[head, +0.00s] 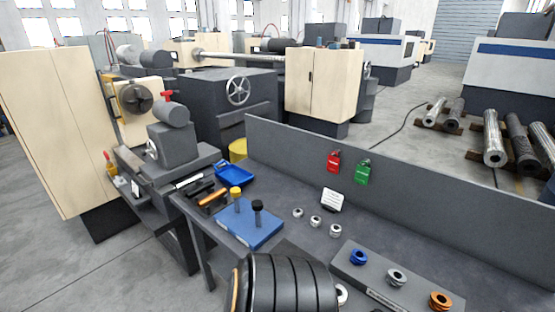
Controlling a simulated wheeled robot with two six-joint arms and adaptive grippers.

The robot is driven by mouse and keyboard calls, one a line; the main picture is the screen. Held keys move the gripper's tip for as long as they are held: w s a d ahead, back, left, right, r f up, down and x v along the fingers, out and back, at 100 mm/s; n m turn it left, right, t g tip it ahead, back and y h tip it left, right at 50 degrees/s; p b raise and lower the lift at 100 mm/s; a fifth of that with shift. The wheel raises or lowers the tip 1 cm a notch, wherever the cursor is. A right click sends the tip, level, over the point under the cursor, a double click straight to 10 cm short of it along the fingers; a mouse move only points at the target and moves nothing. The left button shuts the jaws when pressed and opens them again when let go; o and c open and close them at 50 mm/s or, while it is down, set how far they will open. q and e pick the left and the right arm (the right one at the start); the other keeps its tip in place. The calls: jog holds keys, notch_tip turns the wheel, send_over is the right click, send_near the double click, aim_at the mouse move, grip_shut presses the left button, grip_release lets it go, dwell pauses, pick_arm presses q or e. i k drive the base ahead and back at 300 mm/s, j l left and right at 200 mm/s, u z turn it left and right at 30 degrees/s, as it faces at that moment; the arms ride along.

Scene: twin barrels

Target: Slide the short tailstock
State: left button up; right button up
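The short lathe stands at the left, with a dark round chuck (136,98) on its cream headstock. Its grey tailstock (178,147) sits on the short bed (150,178), to the right of and nearer than the chuck. The tailstock has a thick cylindrical barrel on top, a red lever (167,95) and a small handwheel (152,149) on its near left side. Whether the barrel touches anything toward the chuck cannot be told.
A grey bench (290,195) with a raised back panel (400,190) fills the right foreground. Another lathe with a large handwheel (238,91) stands behind. Floor is clear at lower left.

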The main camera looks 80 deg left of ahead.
aim_at(175, 138)
jog(key=u, duration=3.9)
jog(key=i+j+z, duration=0.2)
jog(key=i+z, duration=0.15)
jog(key=i, duration=0.4)
jog(key=i+j+z, duration=0.35)
jog(key=i, duration=0.35)
jog(key=i+j+z, duration=0.35)
jog(key=i+j, duration=0.25)
